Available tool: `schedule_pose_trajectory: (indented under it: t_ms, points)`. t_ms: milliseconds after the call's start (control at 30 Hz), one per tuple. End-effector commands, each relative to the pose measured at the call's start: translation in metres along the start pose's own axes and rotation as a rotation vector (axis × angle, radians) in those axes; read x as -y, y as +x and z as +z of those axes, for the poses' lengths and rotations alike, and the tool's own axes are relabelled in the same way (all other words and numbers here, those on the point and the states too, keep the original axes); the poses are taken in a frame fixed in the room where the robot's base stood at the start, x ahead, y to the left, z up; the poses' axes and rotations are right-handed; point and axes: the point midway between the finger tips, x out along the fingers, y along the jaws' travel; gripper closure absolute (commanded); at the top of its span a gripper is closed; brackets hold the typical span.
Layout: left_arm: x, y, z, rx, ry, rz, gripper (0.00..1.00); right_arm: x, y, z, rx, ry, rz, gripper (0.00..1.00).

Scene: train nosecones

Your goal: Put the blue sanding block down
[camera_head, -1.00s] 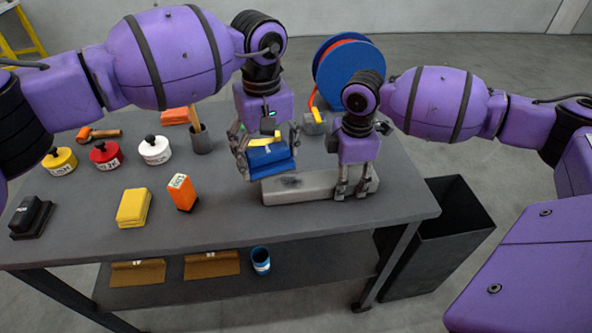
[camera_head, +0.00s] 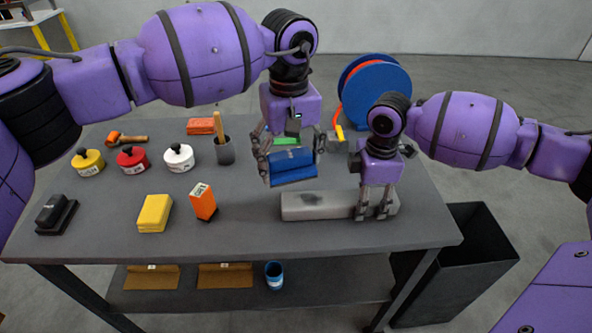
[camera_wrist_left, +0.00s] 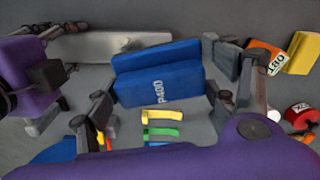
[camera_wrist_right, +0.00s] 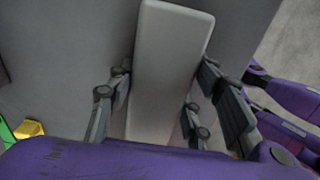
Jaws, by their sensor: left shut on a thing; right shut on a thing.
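The blue sanding block (camera_head: 292,170) is held in my left gripper (camera_head: 291,160), tilted, beside and behind the left half of the pale grey nosecone piece (camera_head: 312,208). In the left wrist view the block (camera_wrist_left: 158,87) shows a P400 label, with a finger at each end. I cannot tell whether its underside touches the table (camera_head: 250,222). My right gripper (camera_head: 371,210) is shut on the nosecone piece near its right end; in the right wrist view the piece (camera_wrist_right: 170,60) lies between the fingers.
Left of the block are an orange block (camera_head: 203,202), a yellow block (camera_head: 155,213), a black block (camera_head: 55,214) and a cup (camera_head: 223,151). Yellow (camera_wrist_left: 162,115) and green (camera_wrist_left: 161,132) clamps lie behind. A black bin (camera_head: 480,240) stands right. The front middle is clear.

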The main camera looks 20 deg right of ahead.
Motion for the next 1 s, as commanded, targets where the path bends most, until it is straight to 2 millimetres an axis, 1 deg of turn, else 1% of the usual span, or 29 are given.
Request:
schedule_pose_trajectory:
  t_ms: [400, 467, 567, 667, 700, 767, 800, 867, 900, 967, 1000]
  points:
    - [0.001, 0.001, -0.001, 0.001, -0.005, 0.0, 0.43, 0.001, 0.002, 0.001, 0.003, 0.001, -0.003, 0.72]
    - [0.006, 0.001, -0.005, 0.002, -0.022, 0.001, 0.43, 0.001, 0.002, 0.001, 0.003, 0.001, -0.003, 0.72]
    - [0.026, 0.003, -0.018, 0.007, -0.091, 0.006, 0.43, 0.001, 0.002, 0.001, 0.003, 0.001, -0.003, 0.72]
    - [0.061, 0.007, -0.04, 0.014, -0.214, 0.012, 0.43, 0.001, 0.002, 0.001, 0.003, 0.001, -0.003, 0.72]
    - [0.079, 0.009, -0.05, 0.018, -0.273, 0.014, 0.43, 0.001, 0.002, 0.001, 0.003, 0.001, -0.003, 0.72]
    - [0.109, 0.013, -0.064, 0.022, -0.369, 0.017, 0.43, 0.001, 0.002, 0.001, 0.003, 0.001, -0.003, 0.72]
    - [0.129, 0.015, -0.073, 0.025, -0.434, 0.019, 0.43, 0.001, 0.002, 0.001, 0.003, 0.001, -0.003, 0.72]
    - [0.16, 0.018, -0.084, 0.028, -0.529, 0.021, 0.43, 0.001, 0.002, 0.001, 0.002, 0.001, -0.003, 0.72]
    - [0.181, 0.02, -0.091, 0.03, -0.593, 0.022, 0.43, 0.001, 0.002, 0.001, 0.002, 0.001, -0.003, 0.72]
    - [0.212, 0.023, -0.099, 0.032, -0.686, 0.021, 0.43, 0.001, 0.002, 0.001, 0.002, 0.001, -0.003, 0.72]
    - [0.234, 0.025, -0.104, 0.032, -0.747, 0.02, 0.43, 0.001, 0.002, 0.001, 0.002, 0.001, -0.003, 0.72]
